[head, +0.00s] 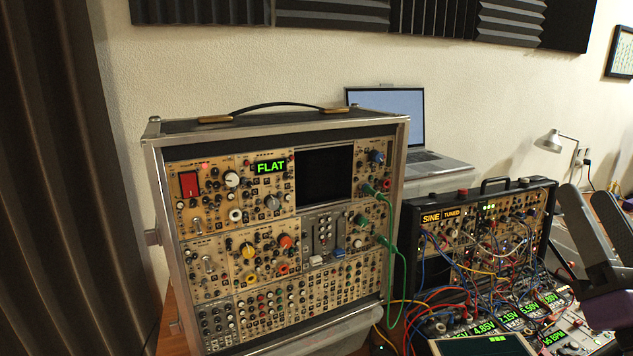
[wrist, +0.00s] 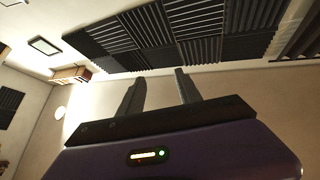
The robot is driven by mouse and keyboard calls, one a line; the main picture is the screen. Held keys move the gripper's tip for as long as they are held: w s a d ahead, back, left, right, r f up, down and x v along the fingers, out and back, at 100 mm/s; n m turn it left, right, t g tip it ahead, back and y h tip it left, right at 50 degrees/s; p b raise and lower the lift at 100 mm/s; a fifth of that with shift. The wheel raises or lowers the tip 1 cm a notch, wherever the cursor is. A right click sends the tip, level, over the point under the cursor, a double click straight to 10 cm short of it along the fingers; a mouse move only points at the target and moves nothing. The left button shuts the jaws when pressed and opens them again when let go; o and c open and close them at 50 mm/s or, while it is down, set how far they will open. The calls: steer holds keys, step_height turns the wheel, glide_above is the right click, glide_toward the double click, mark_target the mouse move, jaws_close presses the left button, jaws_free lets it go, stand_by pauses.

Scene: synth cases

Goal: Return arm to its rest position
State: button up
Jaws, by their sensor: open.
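My gripper (head: 593,222) shows at the right edge of the head view, its two dark fingers apart and pointing up, with a purple body below. It is in front of the right side of the smaller synth case (head: 483,228). In the wrist view my gripper (wrist: 160,92) has its fingers spread with nothing between them. Beyond them are the wall and dark acoustic foam panels (wrist: 170,35). The rest of my arm is mostly out of the head view.
A tall synth case (head: 280,225) reading "FLAT" stands left of centre, with green cables at its right. Tangled patch cables (head: 450,290) and small lit displays (head: 507,317) lie in front of the smaller case. A laptop (head: 400,125) and a desk lamp (head: 550,143) stand behind. A dark curtain (head: 65,180) hangs left.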

steer(key=s+a+f+m+g+h, duration=0.25)
steer(key=s+f, duration=0.35)
steer(key=f, duration=0.5)
steer(key=s+a+f+m+g+h, duration=0.1)
steer(key=s+a+f+g+h, duration=0.15)
steer(key=s+f, duration=0.6)
steer(key=s+a+f+n+g+y, duration=0.2)
steer(key=s+a+f+n+y, duration=0.1)
steer(key=s+f, duration=0.5)
steer(key=s+a+f+n+g+y, duration=0.2)
steer(key=s+a+f+n+y, duration=0.1)
steer(key=s+f, duration=0.6)
steer(key=shift+s+a+n+g+y, duration=0.2)
steer(key=shift+a+n+g+y, duration=0.25)
steer(key=shift+a, duration=0.25)
